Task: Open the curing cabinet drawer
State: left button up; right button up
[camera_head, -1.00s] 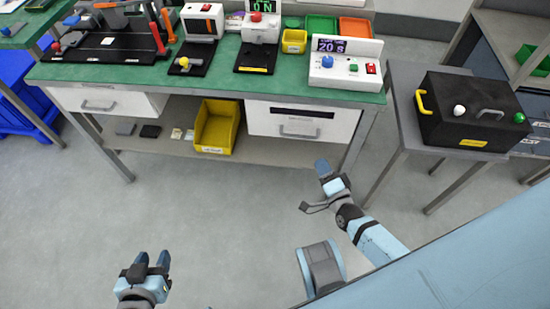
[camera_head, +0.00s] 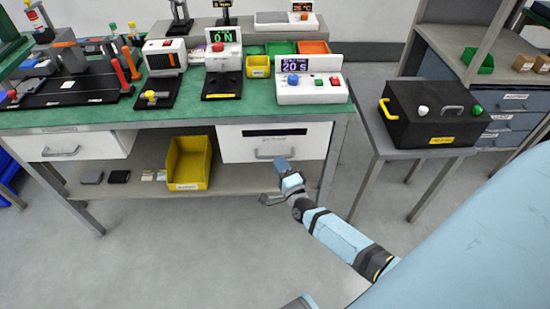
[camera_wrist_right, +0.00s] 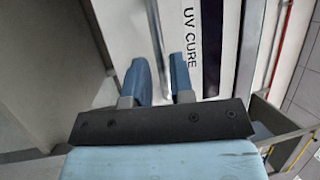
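The curing cabinet drawer (camera_head: 275,150) is a white front with a dark strip and a grey handle (camera_head: 272,156), under the right part of the green bench. It looks shut. My right gripper (camera_head: 281,168) is in front of the drawer's lower edge, close to the handle. The wrist view shows its two blue fingers (camera_wrist_right: 160,75) apart, with a thin grey bar between them. Contact cannot be told. My left gripper is out of view.
A yellow bin (camera_head: 188,165) stands on the lower shelf left of the drawer. A second white drawer (camera_head: 75,145) is at the left. A black box (camera_head: 435,115) sits on a side table at the right. The floor in front is clear.

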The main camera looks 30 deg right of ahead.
aim_at(275, 157)
jog(key=shift+x, duration=1.9)
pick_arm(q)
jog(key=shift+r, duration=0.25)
pick_arm(e)
grip_shut()
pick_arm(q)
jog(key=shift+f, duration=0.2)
